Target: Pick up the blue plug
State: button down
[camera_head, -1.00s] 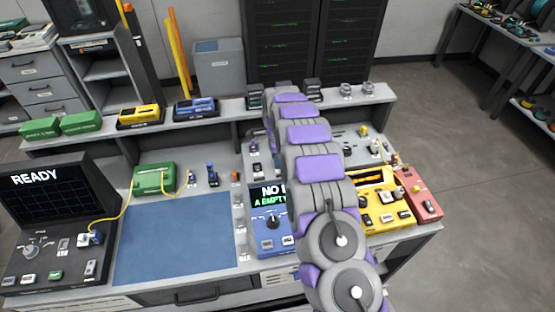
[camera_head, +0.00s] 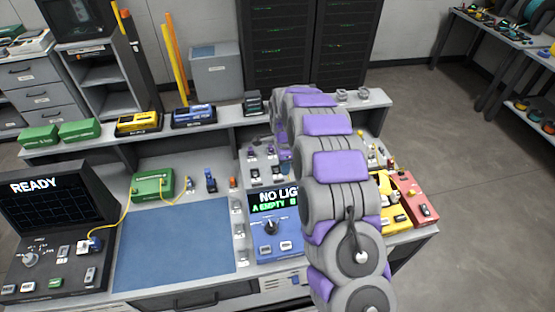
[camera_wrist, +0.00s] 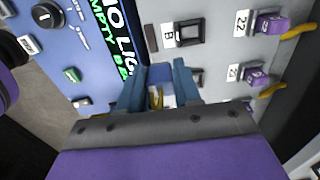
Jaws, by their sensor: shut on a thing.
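My gripper (camera_wrist: 158,92) shows in the wrist view, its two blue-grey fingers close together. They are shut on a small blue plug (camera_wrist: 160,73) with a whitish part and a yellow strand between the fingers. The fingers hide much of it. The held plug is over the grey panel, beside the blue tester's screen (camera_wrist: 112,35). In the head view my arm hides most of the gripper. Another small blue and dark piece (camera_head: 210,180) stands on the bench behind the blue mat.
A socket marked B (camera_wrist: 188,34) looks empty. Purple plugs (camera_wrist: 268,24) with yellow leads sit at the panel's right. The blue tester (camera_head: 271,227) reads "NO LIG", the rest covered. Yellow and red boxes (camera_head: 418,200) stand right of my arm. The blue mat (camera_head: 175,235) is clear.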

jog(key=s+d+r+p, duration=0.1)
jog(key=s+d, duration=0.6)
jog(key=s, duration=0.1)
jog(key=shift+s, duration=0.1)
dwell(0.4)
